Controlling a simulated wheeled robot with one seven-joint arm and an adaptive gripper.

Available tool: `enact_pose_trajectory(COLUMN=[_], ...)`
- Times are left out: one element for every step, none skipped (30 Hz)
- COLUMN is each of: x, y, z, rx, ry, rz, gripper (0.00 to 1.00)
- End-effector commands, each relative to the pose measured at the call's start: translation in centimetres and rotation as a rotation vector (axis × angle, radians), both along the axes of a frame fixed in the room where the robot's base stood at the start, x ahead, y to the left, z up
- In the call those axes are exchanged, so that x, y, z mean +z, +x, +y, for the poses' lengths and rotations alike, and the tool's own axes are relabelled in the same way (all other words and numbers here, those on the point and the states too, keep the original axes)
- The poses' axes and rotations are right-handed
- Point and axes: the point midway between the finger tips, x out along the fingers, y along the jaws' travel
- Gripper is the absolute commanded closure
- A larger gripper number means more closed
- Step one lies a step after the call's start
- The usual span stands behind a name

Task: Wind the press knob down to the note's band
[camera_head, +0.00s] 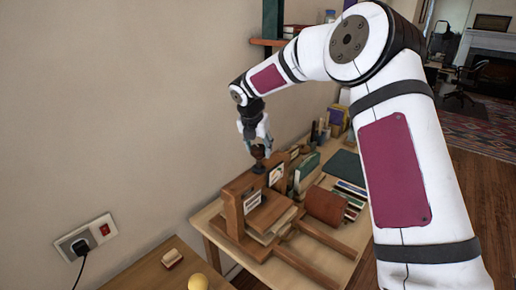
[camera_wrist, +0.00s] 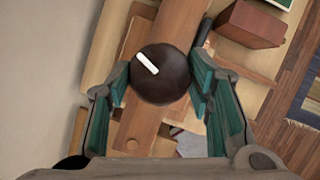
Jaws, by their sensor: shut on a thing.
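The press knob (camera_wrist: 162,88) is a dark brown round knob with a white index line (camera_wrist: 147,64) on its top. In the wrist view the line points to the upper left. My gripper (camera_wrist: 160,80) is shut on the knob, with one teal-padded finger at each side. In the head view my gripper (camera_head: 256,138) reaches down over the knob (camera_head: 258,152) at the top of the wooden press (camera_head: 232,215). White cards (camera_head: 252,202) (camera_head: 276,174) show on the press; their writing and any band are too small to read.
The press stands on a light wooden table (camera_head: 205,222) close to the wall. A brown box (camera_head: 325,205), several books and small bottles stand to its right. A wall socket (camera_head: 85,238) with a plug is at left. A yellow ball (camera_head: 198,282) lies at the front.

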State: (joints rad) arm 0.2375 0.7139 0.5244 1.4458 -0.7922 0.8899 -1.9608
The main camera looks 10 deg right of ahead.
Motion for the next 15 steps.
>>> enact_pose_trajectory(x=[-0.12, -0.13, -0.18, -0.21, -0.22, -0.21, -0.23, -0.27, -0.29, -0.29, -0.27, -0.25, -0.25, -0.26, -0.27], y=[0.21, 0.25, 0.28, 0.29, 0.33, 0.37, 0.38, 0.41, 0.42, 0.44, 0.44, 0.49, 0.49, 0.51, 0.49], z=[0.11, 0.11, 0.17, 0.22, 0.19, 0.21, 0.26, 0.27, 0.25, 0.31, 0.3, 0.31, 0.32, 0.33, 0.34], rx=[-0.023, -0.04, -0.066, -0.087, -0.111, -0.143, -0.168, -0.195, -0.232, -0.26, -0.289, -0.326, -0.356, -0.385, -0.423], ry=[-0.001, -0.002, -0.001, -0.001, -0.002, -0.002, -0.002, -0.001, -0.001, -0.001, -0.001, -0.001, -0.001, 0.0, 0.0], rz=[-0.001, -0.001, -0.002, 0.0, -0.001, -0.002, -0.001, -0.002, -0.001, -0.002, -0.001, -0.003, -0.003, -0.002, -0.002], gripper=[0.81, 0.81, 0.81, 0.81, 0.81, 0.81, 0.81, 0.81, 0.81, 0.81, 0.81, 0.81, 0.81, 0.81, 0.81])
